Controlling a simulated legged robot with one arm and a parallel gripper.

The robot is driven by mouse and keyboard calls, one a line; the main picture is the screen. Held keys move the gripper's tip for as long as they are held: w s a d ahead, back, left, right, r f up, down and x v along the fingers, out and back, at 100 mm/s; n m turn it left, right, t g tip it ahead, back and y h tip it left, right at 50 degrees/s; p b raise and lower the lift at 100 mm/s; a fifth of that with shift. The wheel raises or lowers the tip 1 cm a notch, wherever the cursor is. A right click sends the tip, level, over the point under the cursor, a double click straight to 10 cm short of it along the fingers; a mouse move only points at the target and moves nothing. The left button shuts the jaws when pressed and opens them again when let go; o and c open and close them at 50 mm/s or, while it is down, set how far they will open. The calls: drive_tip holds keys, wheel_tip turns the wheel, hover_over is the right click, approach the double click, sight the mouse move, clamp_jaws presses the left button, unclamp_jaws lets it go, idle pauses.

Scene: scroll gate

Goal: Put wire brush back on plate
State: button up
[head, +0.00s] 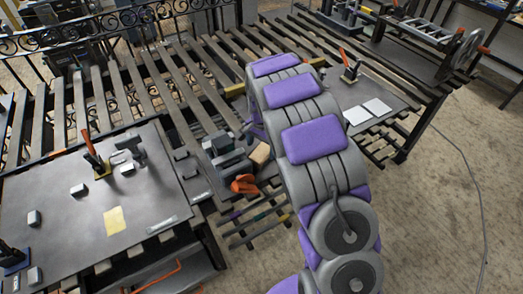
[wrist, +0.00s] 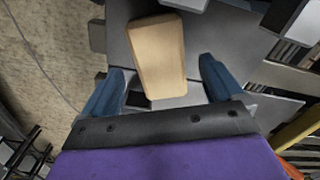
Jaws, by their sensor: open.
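A tan wooden block (wrist: 158,48), which may be the back of the wire brush, lies between my fingers in the wrist view; no bristles show. Flat grey metal (wrist: 205,38) lies under or behind it; I cannot tell whether this is the plate. My gripper (wrist: 163,72) is open, with one blue finger on each side of the block and gaps between. In the head view a small tan block (head: 260,154) shows beside my arm, which hides most of my gripper there.
A grey vise-like tool with an orange part (head: 244,184) stands left of my arm. A dark worktop (head: 70,215) at left holds small blocks, a yellow note and an orange-handled tool.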

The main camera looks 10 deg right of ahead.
sight(262, 151)
wheel_tip(262, 151, up, 7)
drive_tip(key=p, duration=0.2)
drive_tip(key=s+d+r+n, duration=0.1)
drive_tip(key=s+r+n, duration=0.1)
drive_tip(key=s+r, duration=0.6)
drive_tip(key=s+a+r+n+g, duration=0.1)
drive_tip(key=s+r+n, duration=0.2)
drive_tip(key=s, duration=3.1)
drive_tip(key=n, duration=0.5)
drive_tip(key=shift+g+b, duration=0.3)
drive_tip(key=shift+g, duration=0.1)
